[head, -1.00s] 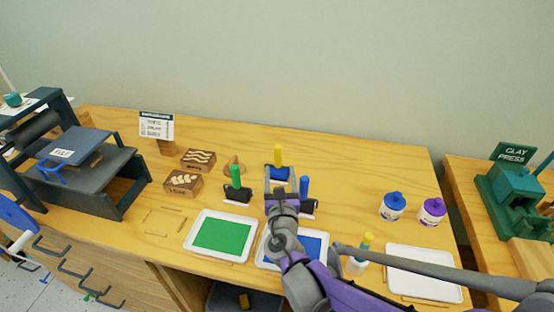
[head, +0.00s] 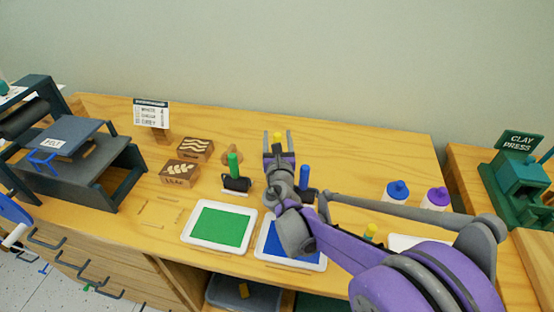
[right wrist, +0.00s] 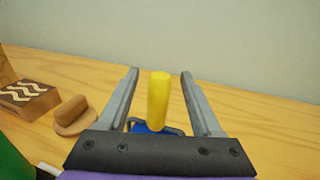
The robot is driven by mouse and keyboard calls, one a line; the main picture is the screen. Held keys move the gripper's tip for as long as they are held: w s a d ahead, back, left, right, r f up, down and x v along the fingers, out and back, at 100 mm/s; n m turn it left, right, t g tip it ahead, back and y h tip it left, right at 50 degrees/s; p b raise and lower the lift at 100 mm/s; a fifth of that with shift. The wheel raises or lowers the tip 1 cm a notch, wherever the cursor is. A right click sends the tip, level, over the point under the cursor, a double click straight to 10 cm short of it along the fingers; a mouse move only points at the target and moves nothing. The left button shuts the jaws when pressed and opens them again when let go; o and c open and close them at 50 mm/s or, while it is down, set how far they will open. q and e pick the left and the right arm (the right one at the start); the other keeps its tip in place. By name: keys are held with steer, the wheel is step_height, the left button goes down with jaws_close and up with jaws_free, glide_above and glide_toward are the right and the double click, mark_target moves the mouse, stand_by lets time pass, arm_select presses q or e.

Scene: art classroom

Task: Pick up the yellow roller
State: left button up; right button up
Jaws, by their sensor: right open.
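The yellow roller has an upright yellow handle (right wrist: 159,100) above a blue and dark base (right wrist: 150,127) in the right wrist view. In the head view only the top of its yellow handle (head: 279,136) shows, behind my right gripper. My right gripper (head: 278,134) is open. Its two fingers stand on either side of the handle in the right wrist view (right wrist: 159,75), with a gap on each side. The gripper's palm hides the lower part of the roller base. My left gripper is not in view.
A green-handled roller (head: 233,170) stands to the left and a blue-handled one (head: 304,178) to the right. Green (head: 250,216) and blue (head: 262,236) ink trays lie in front. Wooden blocks (head: 180,173) are at left, paint bottles (head: 396,191) at right.

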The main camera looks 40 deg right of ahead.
steer(key=x, duration=0.3)
steer(key=shift+a, duration=0.1)
jaws_close()
stand_by(1.2)
